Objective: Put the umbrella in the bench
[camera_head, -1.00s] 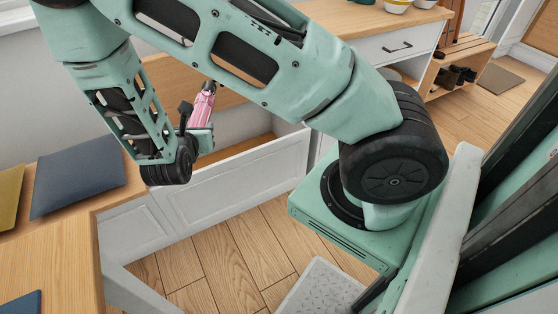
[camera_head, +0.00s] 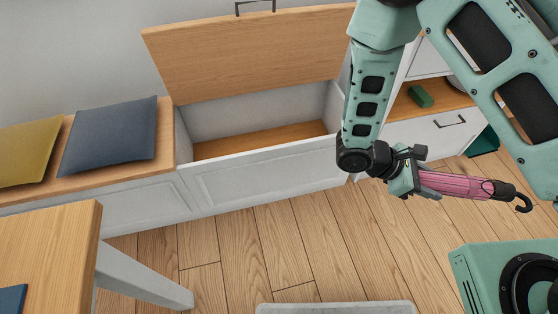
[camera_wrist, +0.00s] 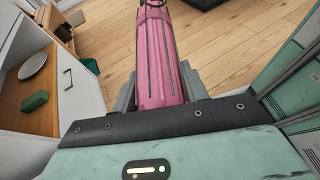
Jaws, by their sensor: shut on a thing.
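The pink folded umbrella (camera_head: 455,185) with a dark hooked handle is held sideways above the floor, right of the bench. My gripper (camera_head: 415,172) is shut on its end, with the handle pointing right. In the wrist view the umbrella (camera_wrist: 160,60) lies between the fingers of my gripper (camera_wrist: 158,92). The white bench (camera_head: 265,178) stands against the wall in the head view. Its wooden lid (camera_head: 250,55) is raised, and its open compartment shows a bare wooden floor (camera_head: 260,138). The umbrella is outside the compartment, apart from the bench.
A blue cushion (camera_head: 108,135) and a yellow cushion (camera_head: 28,152) lie on the bench's left part. A wooden table (camera_head: 45,250) stands at front left. A cabinet with a green box (camera_head: 420,96) is at right.

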